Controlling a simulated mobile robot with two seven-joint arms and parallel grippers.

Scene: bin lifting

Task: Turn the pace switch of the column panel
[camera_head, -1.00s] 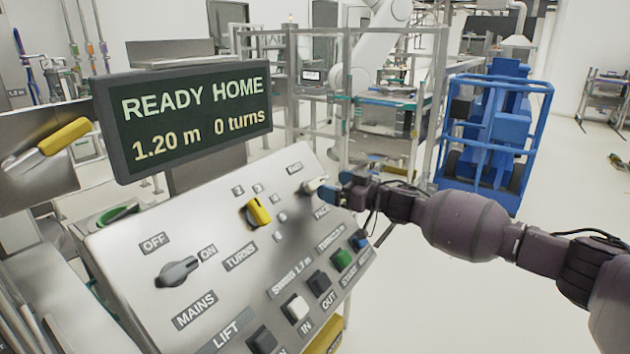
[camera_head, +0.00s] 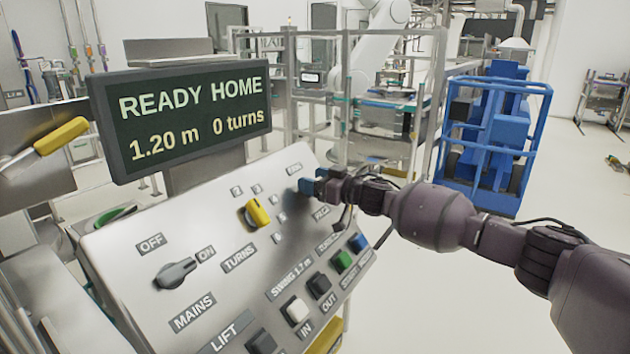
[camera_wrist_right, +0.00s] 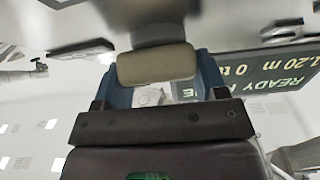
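The column panel (camera_head: 215,290) is a tilted grey plate with labelled switches and buttons. My right gripper (camera_head: 312,187) is at its upper right, at the place between the small label above and the PACE label (camera_head: 320,212), and it hides the pace switch in the head view. In the right wrist view the pale, blunt knob of the pace switch (camera_wrist_right: 157,65) lies between the two blue fingers of my right gripper (camera_wrist_right: 162,75). The fingers stand wide apart, one on each side of the knob; firm contact is not clear. My left gripper is not in view.
A yellow turns switch (camera_head: 257,213), a grey mains switch (camera_head: 175,273) and several push buttons (camera_head: 296,311) sit nearby on the panel. The display (camera_head: 190,118) above reads READY HOME, 1.20 m, 0 turns. A blue caged machine (camera_head: 492,145) stands behind at right.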

